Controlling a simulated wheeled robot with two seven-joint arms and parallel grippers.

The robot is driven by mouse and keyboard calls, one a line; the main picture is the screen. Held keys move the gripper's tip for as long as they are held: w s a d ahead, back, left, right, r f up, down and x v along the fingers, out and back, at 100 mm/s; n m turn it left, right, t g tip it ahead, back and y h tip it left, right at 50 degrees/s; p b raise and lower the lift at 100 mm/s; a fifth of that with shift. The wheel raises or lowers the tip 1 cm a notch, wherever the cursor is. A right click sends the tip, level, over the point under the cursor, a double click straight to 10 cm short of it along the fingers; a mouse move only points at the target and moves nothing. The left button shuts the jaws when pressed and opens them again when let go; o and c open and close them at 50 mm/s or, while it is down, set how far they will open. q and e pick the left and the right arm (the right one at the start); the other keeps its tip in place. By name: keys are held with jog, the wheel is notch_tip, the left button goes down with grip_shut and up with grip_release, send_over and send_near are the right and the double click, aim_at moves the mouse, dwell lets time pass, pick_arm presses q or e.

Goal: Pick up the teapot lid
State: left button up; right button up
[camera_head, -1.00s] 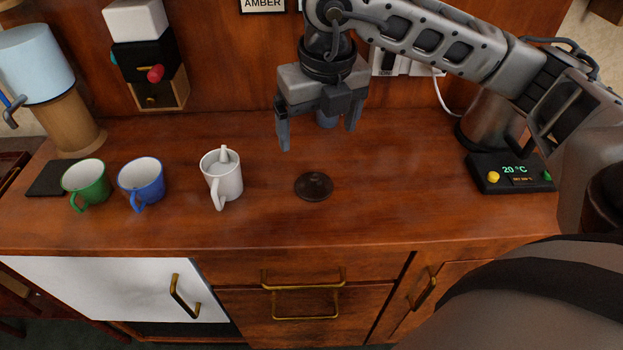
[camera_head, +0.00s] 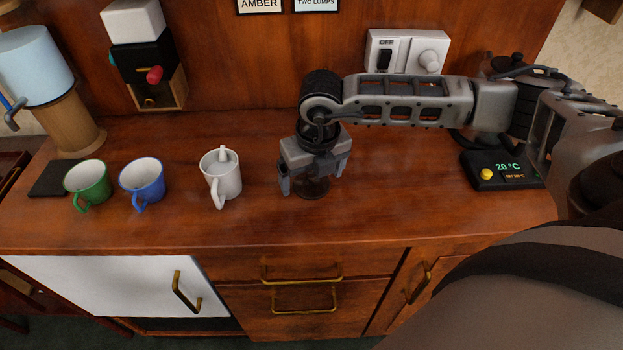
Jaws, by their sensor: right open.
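The teapot lid, a small dark brown round disc (camera_head: 312,193), lies on the wooden counter right of the white mug. My right gripper (camera_head: 313,183) is over it, pointing down, with its jaws open and one finger on either side of the lid. The gripper covers the back part of the lid. I cannot tell whether the fingers touch it. My left gripper is not in view.
A white mug (camera_head: 228,181) with a pale upright piece inside stands just left of the gripper. Blue (camera_head: 146,176) and green (camera_head: 92,182) mugs stand further left. A black control box (camera_head: 487,175) sits at the right. The counter's front strip is clear.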

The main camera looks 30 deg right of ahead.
jog(key=c, duration=1.1)
jog(key=shift+o, duration=0.2)
